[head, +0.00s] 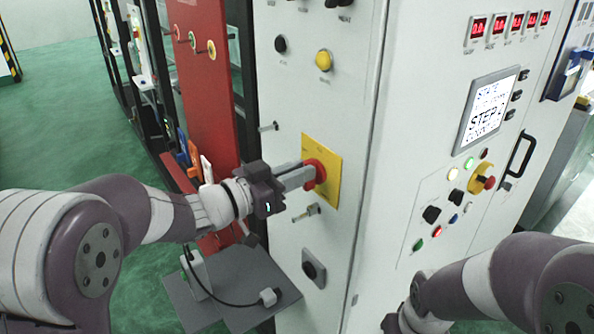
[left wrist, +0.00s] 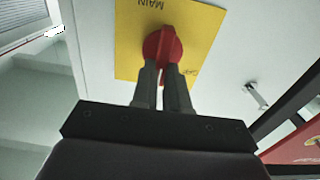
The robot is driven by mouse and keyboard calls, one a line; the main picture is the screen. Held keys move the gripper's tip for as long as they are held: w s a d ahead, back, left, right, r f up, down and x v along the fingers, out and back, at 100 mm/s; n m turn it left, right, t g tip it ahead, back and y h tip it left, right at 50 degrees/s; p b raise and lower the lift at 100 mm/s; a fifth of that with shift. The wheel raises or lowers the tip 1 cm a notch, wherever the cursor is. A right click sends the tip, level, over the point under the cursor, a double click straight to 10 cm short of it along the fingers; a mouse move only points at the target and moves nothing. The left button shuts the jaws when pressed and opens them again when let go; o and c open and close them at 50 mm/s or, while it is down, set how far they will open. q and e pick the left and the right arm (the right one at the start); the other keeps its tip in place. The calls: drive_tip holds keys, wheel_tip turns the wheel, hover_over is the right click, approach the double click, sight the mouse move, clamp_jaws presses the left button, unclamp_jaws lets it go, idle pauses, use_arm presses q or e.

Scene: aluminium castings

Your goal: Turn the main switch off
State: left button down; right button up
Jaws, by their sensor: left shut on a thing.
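The main switch is a red rotary knob (head: 318,172) on a yellow plate (head: 331,150) on the narrow left face of the light grey cabinet. In the left wrist view the red knob (left wrist: 157,44) sits on the yellow plate (left wrist: 128,50), which carries the word MAIN, upside down there. My left gripper (head: 308,174) comes from the left and is shut on the knob's grip. In the left wrist view its two fingers (left wrist: 163,72) lie on either side of the grip, partly hiding it. A smaller label beside the knob is hard to read. My right gripper is out of view.
Small metal latches stick out above (head: 268,127) and below (head: 306,212) the plate. A black knob (head: 280,44) and yellow button (head: 323,60) sit higher. The front control panel has a screen (head: 490,108) and a black handle (head: 519,155). A grey shelf (head: 245,275) stands below my left arm.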

use_arm(q)
drive_tip(key=shift+w+a+f+n+p, duration=0.1)
drive_tip(key=shift+w+a+n+p, duration=0.1)
drive_tip(key=shift+n+p, duration=1.85)
drive_tip(key=shift+w+a+n+p, duration=0.1)
drive_tip(key=shift+w+n+p, duration=0.1)
drive_tip(key=shift+n+p, duration=1.8)
drive_tip(key=shift+w+a+f+n+p, duration=0.1)
drive_tip(key=shift+w+n+p, duration=0.1)
drive_tip(key=shift+n+p, duration=1.85)
drive_tip(key=c, duration=1.1)
unclamp_jaws()
drive_tip(key=shift+c, duration=0.2)
drive_tip(key=shift+f, duration=0.2)
